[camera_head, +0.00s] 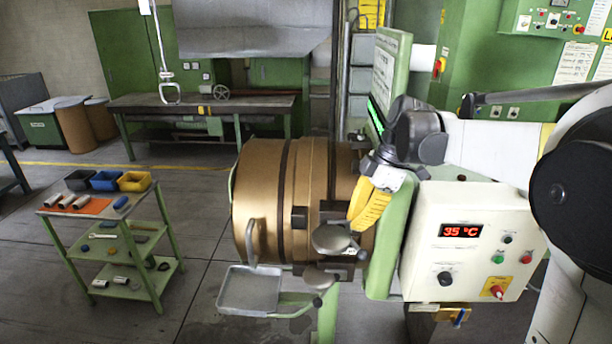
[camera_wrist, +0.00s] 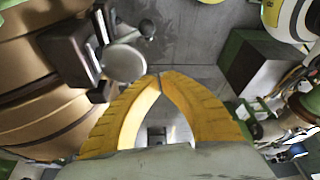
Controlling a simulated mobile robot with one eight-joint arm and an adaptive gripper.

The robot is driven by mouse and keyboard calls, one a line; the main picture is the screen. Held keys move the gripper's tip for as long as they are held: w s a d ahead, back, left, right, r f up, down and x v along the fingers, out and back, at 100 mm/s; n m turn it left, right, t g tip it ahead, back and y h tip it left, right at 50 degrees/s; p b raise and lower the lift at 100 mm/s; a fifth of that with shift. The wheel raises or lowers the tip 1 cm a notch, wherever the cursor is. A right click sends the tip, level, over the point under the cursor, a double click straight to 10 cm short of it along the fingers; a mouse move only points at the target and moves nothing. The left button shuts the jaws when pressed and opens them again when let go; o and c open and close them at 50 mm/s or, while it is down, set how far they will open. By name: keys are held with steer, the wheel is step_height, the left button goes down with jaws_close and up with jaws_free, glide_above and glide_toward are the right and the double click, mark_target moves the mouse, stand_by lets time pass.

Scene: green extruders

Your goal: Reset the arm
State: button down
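My gripper (camera_head: 360,218) hangs from my arm in the head view, its yellow fingers tilted downward. It is in front of the right end of the brass-coloured barrel (camera_head: 262,195), beside the green and white machine. In the wrist view, the ribbed yellow fingers of my gripper (camera_wrist: 161,76) arch inward and their tips meet. I see nothing held between them. The barrel (camera_wrist: 30,75) fills the left of the wrist view, with a dark clamp and a round grey knob (camera_wrist: 124,62) close to the fingers. From the head view I cannot tell whether the fingers touch anything.
The control box (camera_head: 470,240) reads 35 °C, right of my gripper. A metal tray (camera_head: 250,291) juts out below the barrel. A green trolley (camera_head: 88,212) with bins and small parts stands at left. A workbench (camera_head: 195,103) is behind. Floor between trolley and barrel is clear.

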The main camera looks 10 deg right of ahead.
steer(key=s+a+f+m+t+h+b, duration=0.1)
steer(key=s+a+f+m+t+b, duration=0.1)
steer(key=s+f+m+b, duration=0.3)
steer(key=s+a+f+m+t+h+b, duration=0.1)
steer(key=s+f+m+t+b, duration=0.1)
steer(key=s+f+m+b, duration=0.4)
steer(key=s+a+f+m+t+h+b, duration=0.2)
steer(key=s+f+m+b, duration=0.4)
steer(key=f+b, duration=0.7)
step_height(320, 180, down, 4)
steer(key=shift+s+a+t, duration=0.25)
steer(key=shift+a+t, duration=0.05)
steer(key=shift+t, duration=0.2)
